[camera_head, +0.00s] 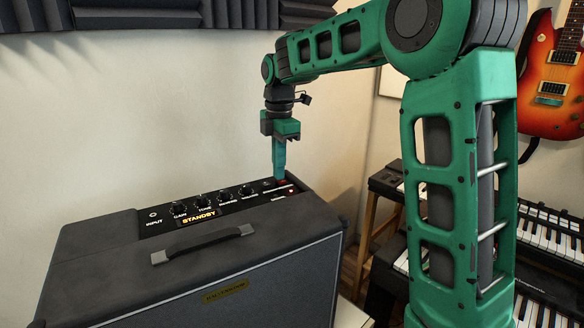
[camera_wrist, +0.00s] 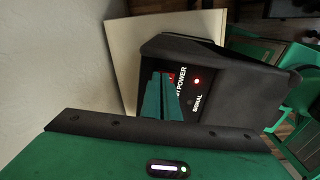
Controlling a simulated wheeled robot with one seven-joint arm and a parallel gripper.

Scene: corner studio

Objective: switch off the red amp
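The amp (camera_head: 250,275) is a dark grey cabinet with a handle on top, not red in the pictures. Its black top panel has several knobs and an orange display (camera_head: 198,220) reading STANDBY. A red power switch (camera_head: 283,184) sits at the right end of the panel; in the wrist view a bit of the red switch (camera_wrist: 171,77) shows beside the fingers, next to the word POWER. A red light (camera_wrist: 197,81) is lit there. My gripper (camera_head: 279,172) points down with its fingers together, tips at the switch; whether they touch it I cannot tell.
A wall stands close behind the amp, with dark foam panels (camera_head: 180,15) above. Keyboards (camera_head: 545,235) on a stand are to the right, and an orange guitar (camera_head: 555,75) hangs on the right wall.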

